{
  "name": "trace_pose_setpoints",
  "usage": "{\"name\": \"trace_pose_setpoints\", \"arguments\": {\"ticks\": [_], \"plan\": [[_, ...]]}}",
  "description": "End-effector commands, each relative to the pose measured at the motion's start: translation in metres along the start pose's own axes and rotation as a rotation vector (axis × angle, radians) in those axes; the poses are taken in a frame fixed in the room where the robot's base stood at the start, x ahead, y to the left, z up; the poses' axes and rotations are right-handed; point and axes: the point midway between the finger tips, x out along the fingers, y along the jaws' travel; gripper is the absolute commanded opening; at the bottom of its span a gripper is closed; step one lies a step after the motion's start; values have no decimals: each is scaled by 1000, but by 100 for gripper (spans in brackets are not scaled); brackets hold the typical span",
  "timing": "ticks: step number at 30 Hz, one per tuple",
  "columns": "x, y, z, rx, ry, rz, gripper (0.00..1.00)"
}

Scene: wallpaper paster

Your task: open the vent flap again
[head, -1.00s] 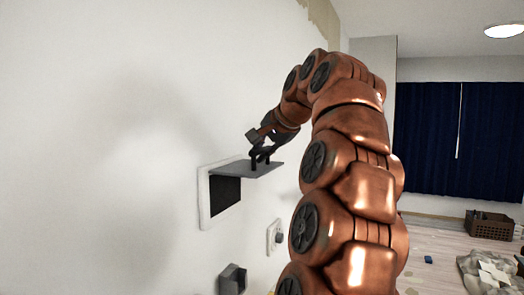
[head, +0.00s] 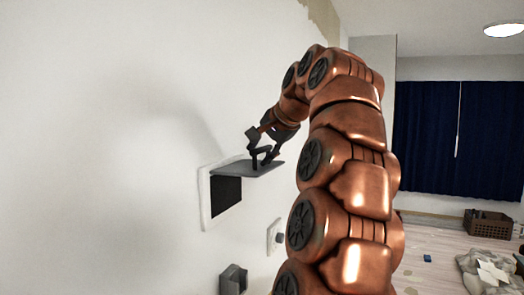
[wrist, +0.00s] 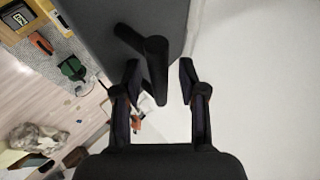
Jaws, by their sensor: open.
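The vent flap (head: 236,171) is a flat grey plate that stands out from the wall, roughly level, at the top of the vent. Its white frame (head: 206,203) surrounds a dark opening (head: 227,193) below the flap. A dark handle (wrist: 156,62) rises from the flap. My gripper (head: 262,149) is just above the flap's outer part, at the handle. In the wrist view my gripper (wrist: 159,72) is open, with a finger on either side of the handle and gaps visible. The grey flap (wrist: 165,18) also shows at the top there.
A wall switch or socket (head: 274,237) and a dark box-like fitting (head: 233,280) are on the wall below the vent. A brown crate (head: 488,224) and a pile of sheets (head: 486,268) lie on the floor at right. The wall left of the vent is bare.

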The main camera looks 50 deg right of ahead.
Motion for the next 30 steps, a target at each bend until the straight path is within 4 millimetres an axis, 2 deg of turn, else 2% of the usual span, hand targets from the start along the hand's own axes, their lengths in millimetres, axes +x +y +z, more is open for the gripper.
{"name": "trace_pose_setpoints", "arguments": {"ticks": [10, 18, 30], "plan": [[-5, 0, -1, 1, 2, -1, 41], [-29, 0, -1, 1, 3, -2, 41], [-46, 0, 0, 1, -1, 1, 41]]}}
